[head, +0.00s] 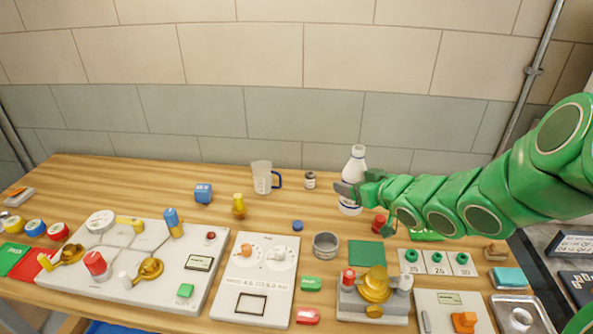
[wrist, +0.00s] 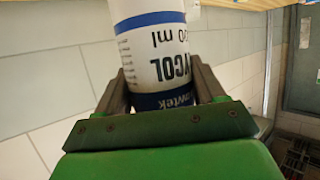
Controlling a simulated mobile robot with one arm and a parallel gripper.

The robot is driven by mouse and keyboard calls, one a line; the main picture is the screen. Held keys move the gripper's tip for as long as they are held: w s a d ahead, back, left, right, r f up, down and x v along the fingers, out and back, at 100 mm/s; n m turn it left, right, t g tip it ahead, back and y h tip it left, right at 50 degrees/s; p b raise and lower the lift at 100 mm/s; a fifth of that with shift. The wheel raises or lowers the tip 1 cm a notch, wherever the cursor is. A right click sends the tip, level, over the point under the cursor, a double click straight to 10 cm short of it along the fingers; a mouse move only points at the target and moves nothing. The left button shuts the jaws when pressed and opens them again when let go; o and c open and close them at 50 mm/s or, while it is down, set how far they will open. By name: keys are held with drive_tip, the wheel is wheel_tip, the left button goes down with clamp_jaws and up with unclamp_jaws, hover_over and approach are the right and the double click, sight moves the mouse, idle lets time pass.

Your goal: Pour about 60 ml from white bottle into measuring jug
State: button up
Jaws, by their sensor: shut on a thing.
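The white bottle (head: 354,170) stands upright at the back of the wooden table, right of centre. It has a dark blue label band, and the wrist view shows its printed side (wrist: 160,60) close up. My gripper (head: 347,192) is shut around the bottle's body, with one finger on each side in the wrist view (wrist: 162,85). I cannot tell whether the bottle's base touches the table. The measuring jug (head: 262,179) is clear with a blue handle on its right side. It stands upright to the left of the bottle, apart from it.
A small dark-capped jar (head: 310,180) stands between jug and bottle. A blue cap (head: 297,226) and a grey metal cup (head: 326,245) lie in front. A blue cube (head: 203,194) and a yellow piece (head: 239,206) are left of the jug.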

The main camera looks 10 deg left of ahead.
drive_tip(key=shift+w+d+f, duration=0.25)
drive_tip(key=shift+d, duration=0.2)
drive_tip(key=shift+w+d+f+m+t+h, duration=0.9)
drive_tip(key=shift+w+d+m+h, duration=1.4)
drive_tip(key=shift+w+d, duration=1.55)
drive_tip(key=w+a+r+m+t+h, duration=0.1)
drive_tip(key=w+a+r+m+h, duration=0.25)
drive_tip(key=w, duration=0.35)
drive_tip(key=a+f+h, duration=0.1)
drive_tip(key=a, duration=1)
drive_tip(key=w+a+f, duration=0.1)
drive_tip(key=a+f, duration=0.1)
drive_tip(key=a, duration=1)
drive_tip(key=shift+w+a+f+m+h, duration=0.15)
drive_tip(key=shift+a+f+m+h, duration=0.05)
drive_tip(key=shift+f+m+h, duration=0.15)
